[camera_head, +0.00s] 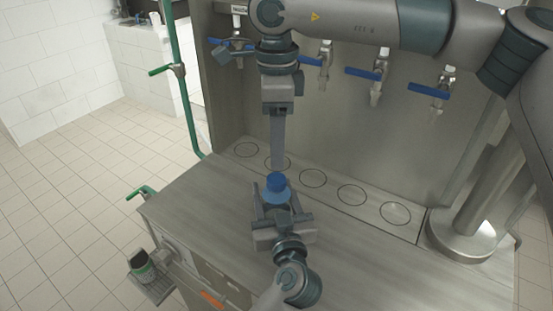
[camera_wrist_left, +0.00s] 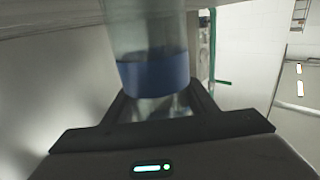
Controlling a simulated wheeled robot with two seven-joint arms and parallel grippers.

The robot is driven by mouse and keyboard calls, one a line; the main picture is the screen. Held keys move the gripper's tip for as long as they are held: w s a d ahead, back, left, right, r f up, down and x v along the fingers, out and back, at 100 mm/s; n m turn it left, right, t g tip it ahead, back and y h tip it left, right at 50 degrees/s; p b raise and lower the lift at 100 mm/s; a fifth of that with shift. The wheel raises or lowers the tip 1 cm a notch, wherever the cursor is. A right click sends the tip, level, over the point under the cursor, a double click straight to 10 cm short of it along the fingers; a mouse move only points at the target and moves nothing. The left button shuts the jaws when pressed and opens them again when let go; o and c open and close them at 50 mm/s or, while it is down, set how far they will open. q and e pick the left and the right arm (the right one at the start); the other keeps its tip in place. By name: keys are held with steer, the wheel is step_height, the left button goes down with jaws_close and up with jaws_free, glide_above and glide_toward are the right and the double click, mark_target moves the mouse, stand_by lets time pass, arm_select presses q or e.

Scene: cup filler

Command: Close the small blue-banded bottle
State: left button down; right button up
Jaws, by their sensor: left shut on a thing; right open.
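The small bottle (camera_head: 273,197) is in my left gripper (camera_head: 271,205), held upright over the counter. A blue cap (camera_head: 276,181) shows at its top; I cannot tell how tightly it sits. In the left wrist view the clear bottle with its blue band (camera_wrist_left: 153,74) stands between the fingers of the left gripper (camera_wrist_left: 160,104), and its top is out of view. My right gripper (camera_head: 278,165) points straight down, its fingertips just above the cap. Its fingers overlap in the head view, so the gap between them is hidden.
The grey counter (camera_head: 370,255) is mostly clear. Behind it is a strip with several ring marks (camera_head: 395,213), under several blue-handled taps (camera_head: 428,91). A metal column (camera_head: 487,195) stands at the right.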

steer(key=shift+r, duration=2.1)
arm_select(q)
steer(key=c, duration=0.7)
jaws_free()
steer(key=shift+o, duration=0.2)
steer(key=shift+s, duration=0.1)
steer(key=s+d+b, duration=0.3)
steer(key=s, duration=1.4)
steer(key=shift+d, duration=0.2)
arm_select(e)
step_height(320, 180, down, 3)
steer(key=shift+f, duration=0.1)
steer(key=shift+s, duration=0.1)
